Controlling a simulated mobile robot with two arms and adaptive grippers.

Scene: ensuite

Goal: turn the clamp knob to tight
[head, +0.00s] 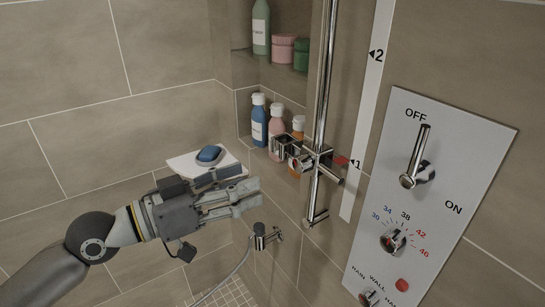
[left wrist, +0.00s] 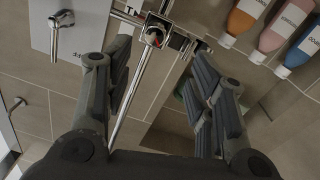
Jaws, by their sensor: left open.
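The chrome slider clamp (head: 318,160) sits on the vertical rail (head: 326,75), level with the "1" mark, with a red pointer (head: 342,160) at its right. A chrome square-ended holder (head: 283,146) sticks out to its left. In the left wrist view the clamp's round knob (left wrist: 154,38) shows a red mark, ahead of and between the fingers. How tight it is cannot be told. My left gripper (head: 250,188) is open and empty, left of and below the clamp, apart from it. It also shows in the left wrist view (left wrist: 163,62). My right gripper is not in view.
A control panel (head: 480,148) with a lever (head: 416,158) and temperature dial (head: 393,241) is at the right. Bottles (head: 259,120) stand in the niche behind the clamp. A soap shelf (head: 184,164) is behind my gripper. A hose outlet (head: 265,237) is below.

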